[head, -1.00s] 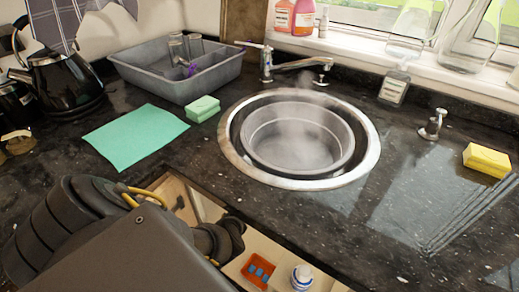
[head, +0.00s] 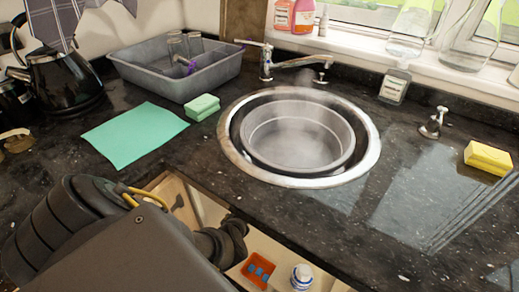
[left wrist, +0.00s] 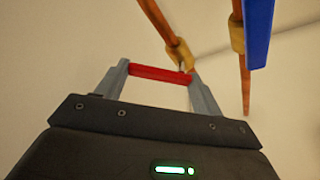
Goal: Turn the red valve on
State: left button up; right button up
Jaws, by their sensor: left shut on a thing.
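The red valve (left wrist: 150,74) shows in the left wrist view as a red bar-shaped handle by a copper pipe with a brass fitting (left wrist: 180,53). My left gripper (left wrist: 160,78) is shut on the red handle, with one grey finger at each end of it. In the head view my left arm reaches down into the opening below the counter. The gripper and the valve are hidden there. My right gripper is in neither view.
A blue handle (left wrist: 258,35) hangs close to the right of the red one, by a second copper pipe (left wrist: 237,22). The dark counter (head: 400,225) surrounds the opening. An orange tray (head: 258,270) and a white bottle (head: 301,276) sit inside. A steaming basin (head: 298,140) is behind.

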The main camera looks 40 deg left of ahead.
pick_arm(q)
jog(key=m+y+b, duration=0.1)
jog(key=m, duration=0.1)
jog(key=d+m+t+y+b, duration=0.1)
jog(key=m+b, duration=0.2)
jog(key=m, duration=0.1)
jog(key=shift+w+d+r+t+y+b, duration=0.1)
jog(key=shift+d+t+y+b, duration=0.25)
jog(key=shift+t+y+b, duration=0.05)
jog(key=shift+o, duration=0.2)
jog(key=shift+d+r+m+b, duration=0.15)
jog(key=shift+m+b, duration=0.25)
jog(key=shift+m, duration=0.3)
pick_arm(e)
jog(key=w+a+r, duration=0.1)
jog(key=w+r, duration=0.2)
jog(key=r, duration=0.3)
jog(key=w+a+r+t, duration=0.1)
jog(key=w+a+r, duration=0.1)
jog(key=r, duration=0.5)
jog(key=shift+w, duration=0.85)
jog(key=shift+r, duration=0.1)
pick_arm(q)
jog(key=o, duration=1)
jog(key=shift+c, duration=0.2)
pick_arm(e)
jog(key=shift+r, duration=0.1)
